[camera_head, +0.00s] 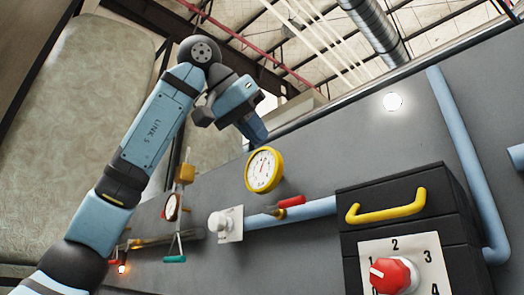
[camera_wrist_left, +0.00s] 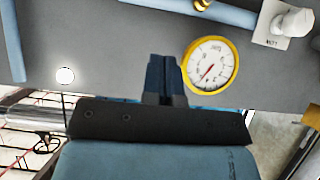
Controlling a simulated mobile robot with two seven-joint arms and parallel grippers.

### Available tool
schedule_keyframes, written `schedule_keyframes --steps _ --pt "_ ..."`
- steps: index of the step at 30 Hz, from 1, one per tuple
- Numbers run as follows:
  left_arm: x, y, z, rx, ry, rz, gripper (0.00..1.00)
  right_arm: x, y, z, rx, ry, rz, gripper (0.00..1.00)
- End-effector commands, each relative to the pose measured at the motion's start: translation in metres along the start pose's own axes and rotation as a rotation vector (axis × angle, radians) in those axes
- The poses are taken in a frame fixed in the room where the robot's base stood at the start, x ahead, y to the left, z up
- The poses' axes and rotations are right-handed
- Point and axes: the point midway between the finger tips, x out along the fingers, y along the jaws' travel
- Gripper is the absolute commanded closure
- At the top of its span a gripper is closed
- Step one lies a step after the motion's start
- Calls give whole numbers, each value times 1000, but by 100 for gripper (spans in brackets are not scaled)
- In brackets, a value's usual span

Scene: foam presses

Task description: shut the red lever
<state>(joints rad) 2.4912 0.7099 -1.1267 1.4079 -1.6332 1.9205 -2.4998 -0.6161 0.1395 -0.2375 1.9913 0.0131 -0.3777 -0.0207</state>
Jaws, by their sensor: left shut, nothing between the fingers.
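The red lever (camera_head: 291,201) sits on a valve on the light blue pipe (camera_head: 315,208) in the head view. Its handle points right and slightly up, roughly along the pipe. My left gripper (camera_head: 257,136) is above and to the left of the lever, apart from it, near the top of the grey wall. In the left wrist view the gripper (camera_wrist_left: 164,72) has its fingers together with nothing between them, beside the yellow gauge (camera_wrist_left: 211,63). The red handle does not show there; only a brass-coloured part (camera_wrist_left: 202,4) is at the top edge. My right gripper is not in view.
The yellow-rimmed gauge (camera_head: 264,170) sits between my gripper and the lever. A white knob (camera_head: 225,223) is left of the lever. A black box with a yellow handle (camera_head: 386,207) and a red dial (camera_head: 393,274) juts out at the right.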

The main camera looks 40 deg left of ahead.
Motion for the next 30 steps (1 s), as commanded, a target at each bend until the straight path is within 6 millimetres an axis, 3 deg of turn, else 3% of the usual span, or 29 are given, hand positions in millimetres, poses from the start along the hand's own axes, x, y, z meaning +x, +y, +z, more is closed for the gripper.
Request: schedule_keyframes --steps 12,19,30 --pt "86 -1 2 -1 -2 -1 100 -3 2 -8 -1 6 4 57" --pt "105 -1 24 -1 0 0 100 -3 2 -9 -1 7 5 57" --pt "110 -1 28 -2 0 1 100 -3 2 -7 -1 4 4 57"
